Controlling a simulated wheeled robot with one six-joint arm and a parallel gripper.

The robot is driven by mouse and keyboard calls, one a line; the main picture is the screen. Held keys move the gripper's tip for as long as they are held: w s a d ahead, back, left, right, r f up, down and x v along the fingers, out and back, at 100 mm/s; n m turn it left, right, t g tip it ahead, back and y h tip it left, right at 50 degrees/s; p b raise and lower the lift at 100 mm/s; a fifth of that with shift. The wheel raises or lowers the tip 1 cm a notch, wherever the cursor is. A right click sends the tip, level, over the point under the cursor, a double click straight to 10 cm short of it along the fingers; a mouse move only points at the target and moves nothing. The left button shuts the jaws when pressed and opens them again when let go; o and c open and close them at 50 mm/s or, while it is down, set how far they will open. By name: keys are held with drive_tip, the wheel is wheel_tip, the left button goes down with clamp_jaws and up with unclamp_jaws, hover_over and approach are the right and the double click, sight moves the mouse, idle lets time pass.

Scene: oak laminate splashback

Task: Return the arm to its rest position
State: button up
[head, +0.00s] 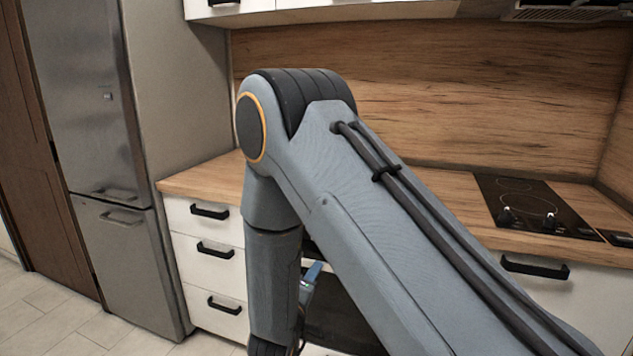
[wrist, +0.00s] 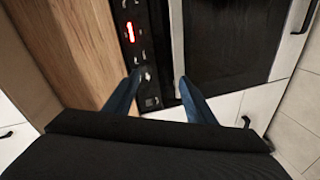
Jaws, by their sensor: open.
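My grey arm (head: 375,215) fills the middle of the head view, bent at a high elbow with the forearm hanging down. My gripper (wrist: 160,76) shows in the wrist view with two blue fingers apart and nothing between them. The fingers point toward the front of a dark oven (wrist: 226,45). I cannot tell how far they are from it. In the head view only a small blue part shows beside the forearm, and the fingertips are not clearly seen.
A steel fridge (head: 85,90) stands at the left. White drawers (head: 212,260) with black handles are beside my forearm. The wooden counter (head: 455,195) carries a black hob (head: 530,205) at the right. The oven's control panel has a lit red display (wrist: 131,32). Tiled floor (head: 50,310) is open at the lower left.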

drive_tip(key=s+d+r+m+g+y, duration=0.1)
drive_tip(key=s+d+r+m+g, duration=0.1)
drive_tip(key=s+d+m+g, duration=0.2)
drive_tip(key=s+d+r+m+g+y, duration=0.1)
drive_tip(key=s+d+r+m+g, duration=0.2)
drive_tip(key=s, duration=1.2)
drive_tip(key=s+d+r+m+g+y, duration=0.2)
drive_tip(key=s+d+g, duration=0.6)
drive_tip(key=d, duration=0.5)
drive_tip(key=s+r+m, duration=0.1)
drive_tip(key=s+m, duration=0.1)
drive_tip(key=shift+d+m, duration=0.3)
drive_tip(key=shift+d, duration=0.05)
